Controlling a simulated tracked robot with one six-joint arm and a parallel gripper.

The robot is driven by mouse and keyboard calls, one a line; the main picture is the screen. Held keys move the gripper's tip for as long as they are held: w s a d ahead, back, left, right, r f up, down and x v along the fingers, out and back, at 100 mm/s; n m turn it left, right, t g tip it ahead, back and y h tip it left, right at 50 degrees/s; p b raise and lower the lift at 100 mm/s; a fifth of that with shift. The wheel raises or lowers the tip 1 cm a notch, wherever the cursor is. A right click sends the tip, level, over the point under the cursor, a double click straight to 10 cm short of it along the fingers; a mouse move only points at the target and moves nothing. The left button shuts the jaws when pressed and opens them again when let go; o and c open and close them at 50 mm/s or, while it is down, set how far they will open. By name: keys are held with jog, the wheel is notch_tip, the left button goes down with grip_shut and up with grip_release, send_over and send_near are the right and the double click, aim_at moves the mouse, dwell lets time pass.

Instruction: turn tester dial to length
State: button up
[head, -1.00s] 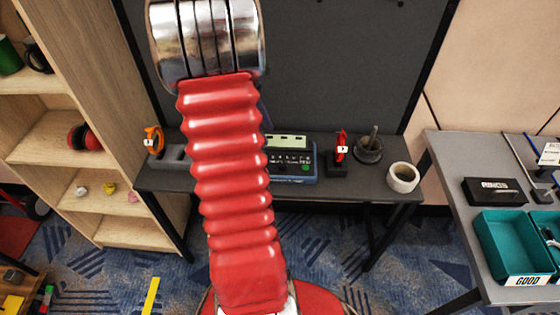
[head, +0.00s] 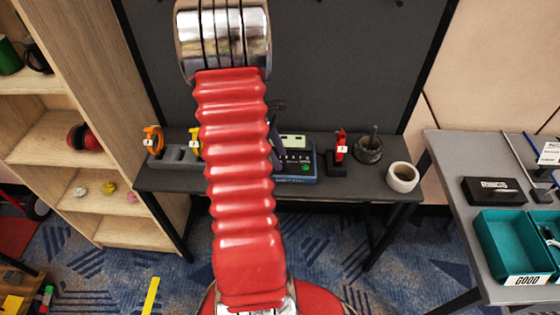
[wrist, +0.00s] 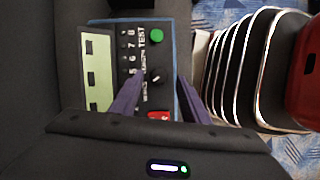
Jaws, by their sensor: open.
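The blue-edged tester (head: 296,179) sits on the dark bench against the grey panel, partly behind my arm in the head view. In the wrist view the tester (wrist: 172,62) shows a pale screen (wrist: 97,72), a green button (wrist: 157,36) and a red patch (wrist: 158,116). Its small black dial (wrist: 153,77) has a light pointer mark; the setting is too small to read. My gripper (wrist: 161,80) is open, its purple fingers on either side of the dial in that view. I see no contact, and their height above the dial is unclear.
An orange tool (head: 153,139) and a grey block (head: 175,155) stand left of the tester. A red tool (head: 341,146), a dark pot (head: 368,150) and a pale ring (head: 402,177) stand to its right. A side table holds a teal tray (head: 487,250).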

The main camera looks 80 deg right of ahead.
jog(key=shift+x, duration=1.25)
jog(key=shift+c, duration=0.3)
